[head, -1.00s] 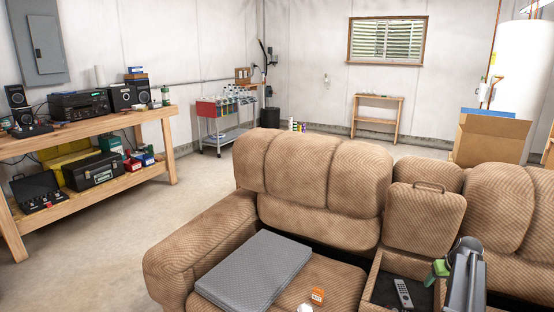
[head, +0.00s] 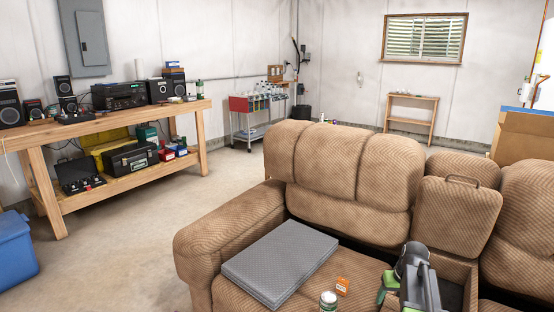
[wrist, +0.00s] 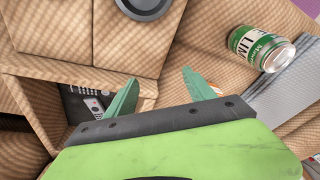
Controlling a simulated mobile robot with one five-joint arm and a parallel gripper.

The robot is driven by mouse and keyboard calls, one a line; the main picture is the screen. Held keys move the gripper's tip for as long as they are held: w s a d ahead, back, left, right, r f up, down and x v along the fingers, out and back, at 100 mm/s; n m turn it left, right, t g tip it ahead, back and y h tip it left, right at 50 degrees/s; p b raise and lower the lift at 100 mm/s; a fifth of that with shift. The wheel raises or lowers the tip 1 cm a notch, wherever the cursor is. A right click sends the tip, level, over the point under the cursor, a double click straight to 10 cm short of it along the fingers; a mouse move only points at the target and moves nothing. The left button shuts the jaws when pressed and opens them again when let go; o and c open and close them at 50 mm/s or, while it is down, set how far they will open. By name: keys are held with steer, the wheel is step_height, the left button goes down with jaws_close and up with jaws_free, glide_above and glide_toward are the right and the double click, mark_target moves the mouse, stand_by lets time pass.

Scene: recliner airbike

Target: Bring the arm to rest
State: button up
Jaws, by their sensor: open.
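My gripper (head: 388,284) has green fingers and hangs at the right of the head view, over the sofa near the open console compartment (head: 456,281). In the wrist view my gripper (wrist: 162,76) has its two fingers spread with nothing between them. A remote (wrist: 92,103) lies in the compartment beside the left finger; my arm hides it in the head view. A green and white can (wrist: 260,48) lies in the wrist picture to the right of the fingers, apart from them. The can (head: 328,302) stands on the sofa seat in the head view.
A grey folded pad (head: 280,262) and a small orange box (head: 343,286) rest on the seat of the tan sofa (head: 345,175). A workbench (head: 125,125) with audio gear stands at the left. A blue bin (head: 14,255) is at the left edge. The floor between is clear.

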steer(key=s+a+f+n+g+b, duration=0.1)
steer(key=s+a+f, duration=0.15)
steer(key=a, duration=0.65)
steer(key=s+a+f+g+b, duration=0.15)
steer(key=s+a, duration=0.25)
steer(key=a, duration=0.6)
steer(key=s+a+f+n+b, duration=0.15)
steer(key=s+a, duration=0.25)
steer(key=a, duration=0.5)
step_height(320, 180, up, 29)
steer(key=p, duration=2.9)
steer(key=shift+w+r+m, duration=0.15)
steer(key=shift+w+m, duration=0.2)
steer(key=shift+w, duration=0.1)
steer(key=shift+a, duration=0.1)
steer(key=shift+c, duration=0.4)
